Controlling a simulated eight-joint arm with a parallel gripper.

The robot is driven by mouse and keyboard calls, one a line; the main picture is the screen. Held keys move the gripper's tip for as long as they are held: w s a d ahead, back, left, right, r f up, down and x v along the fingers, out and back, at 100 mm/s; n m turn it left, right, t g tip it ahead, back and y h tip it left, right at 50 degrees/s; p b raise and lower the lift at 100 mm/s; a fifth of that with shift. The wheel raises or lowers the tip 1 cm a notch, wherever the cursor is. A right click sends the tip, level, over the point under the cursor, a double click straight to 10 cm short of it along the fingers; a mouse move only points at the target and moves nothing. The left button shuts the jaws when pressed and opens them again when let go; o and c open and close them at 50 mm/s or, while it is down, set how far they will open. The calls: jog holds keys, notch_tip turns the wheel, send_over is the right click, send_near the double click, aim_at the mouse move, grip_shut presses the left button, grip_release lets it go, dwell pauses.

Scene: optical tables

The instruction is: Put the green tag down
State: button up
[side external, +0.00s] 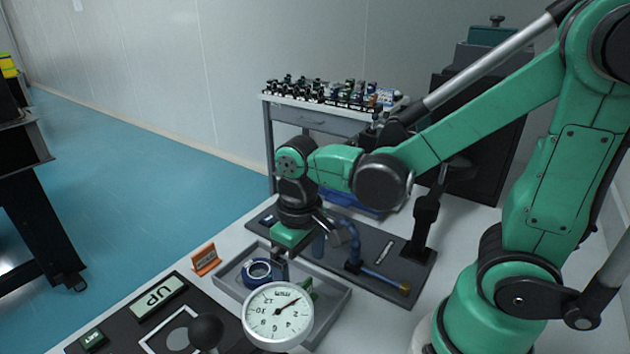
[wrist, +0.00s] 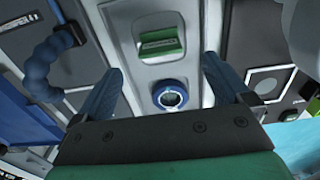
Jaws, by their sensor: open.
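The green tag (wrist: 160,42) is a green block with a pale label strip. It lies in the grey tray (wrist: 190,55), beyond my fingertips in the wrist view. In the side view, a green piece that looks like this tag (side external: 307,287) shows in the tray, partly hidden by the round gauge. My gripper (wrist: 165,80) is open, with its two blue fingers spread and nothing held between them. In the side view, my gripper (side external: 299,258) points down over the tray.
A blue ring (wrist: 170,95) sits in the tray, seen between my fingers. The round dial gauge (side external: 278,315) stands at the tray's front. An orange sign (side external: 205,259) is left of the tray. A dark board with tools (side external: 384,250) lies behind it.

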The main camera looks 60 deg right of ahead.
aim_at(302, 286)
notch_tip(302, 286, up, 7)
jog(key=w+d+t, duration=0.1)
jog(key=d+t, duration=0.1)
jog(key=t, duration=0.5)
jog(key=shift+w+d+f, duration=0.15)
jog(key=shift+w+d, duration=0.2)
jog(key=shift+w, duration=0.05)
dwell(0.9)
